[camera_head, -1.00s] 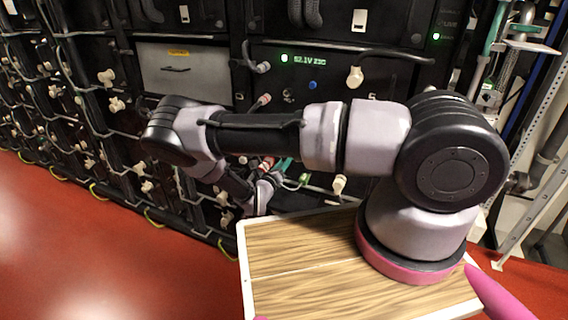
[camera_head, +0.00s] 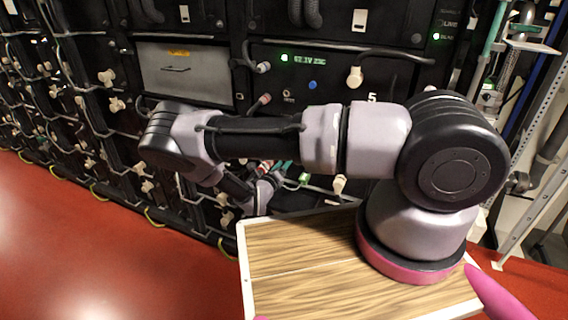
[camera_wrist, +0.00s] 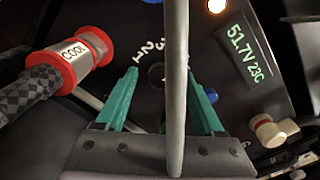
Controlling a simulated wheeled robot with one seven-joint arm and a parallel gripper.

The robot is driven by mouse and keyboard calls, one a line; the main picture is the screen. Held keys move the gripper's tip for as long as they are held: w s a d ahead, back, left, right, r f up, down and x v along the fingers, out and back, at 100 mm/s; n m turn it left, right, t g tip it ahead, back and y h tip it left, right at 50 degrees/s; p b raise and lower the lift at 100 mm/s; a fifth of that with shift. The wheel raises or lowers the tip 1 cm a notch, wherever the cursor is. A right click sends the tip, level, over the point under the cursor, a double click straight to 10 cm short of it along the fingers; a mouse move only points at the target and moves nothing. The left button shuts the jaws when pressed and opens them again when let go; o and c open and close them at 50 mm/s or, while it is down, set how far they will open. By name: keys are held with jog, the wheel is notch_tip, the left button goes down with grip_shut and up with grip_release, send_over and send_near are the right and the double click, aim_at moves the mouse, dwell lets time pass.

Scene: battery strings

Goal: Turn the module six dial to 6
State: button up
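In the wrist view, a dark round dial (camera_wrist: 156,76) sits on a black module face, with white numerals 1, 2 and 3 curving along its left side. A grey bar crosses in front and hides the dial's right part and any numerals there. My gripper (camera_wrist: 162,73) has two teal fingers, spread apart, one on each side of the dial. I cannot tell whether they touch it. The dial's pointer setting is not readable. In the head view the gripper (camera_head: 283,166) is mostly hidden behind my arm, low at the rack.
A red-collared hose connector marked COOL (camera_wrist: 73,60) lies close left of the fingers. A lit display (camera_wrist: 246,54) reads 51.7V 23C. A cream plug (camera_wrist: 270,131) and a blue button (camera_wrist: 211,95) lie at right. The red floor (camera_head: 80,240) is open at left.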

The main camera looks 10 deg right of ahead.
jog(key=v, duration=1)
jog(key=shift+s+a, duration=0.25)
jog(key=shift+s, duration=0.05)
jog(key=s+d+r+m+g+y, duration=0.1)
jog(key=s+d+r+m+g, duration=0.15)
jog(key=r+m+g, duration=0.5)
jog(key=s+d+r+m+g+y, duration=0.2)
jog(key=d+r+m+g, duration=0.15)
jog(key=r+m, duration=0.75)
jog(key=s+d+r+m+g+y, duration=0.1)
jog(key=s+d+r+m+g, duration=0.2)
jog(key=r+m, duration=0.55)
jog(key=s+d+r+m+t+y, duration=0.1)
jog(key=s+r+m+t+y, duration=0.2)
jog(key=r, duration=0.9)
jog(key=s+d+r+m+t+y, duration=0.2)
jog(key=s+r+m+y, duration=0.3)
jog(key=s+r+m, duration=0.5)
notch_tip(320, 180, up, 4)
jog(key=shift+s+d+f+m+t+y, duration=0.2)
jog(key=shift+d+f+m+t+y, duration=0.1)
jog(key=shift+m+t, duration=0.4)
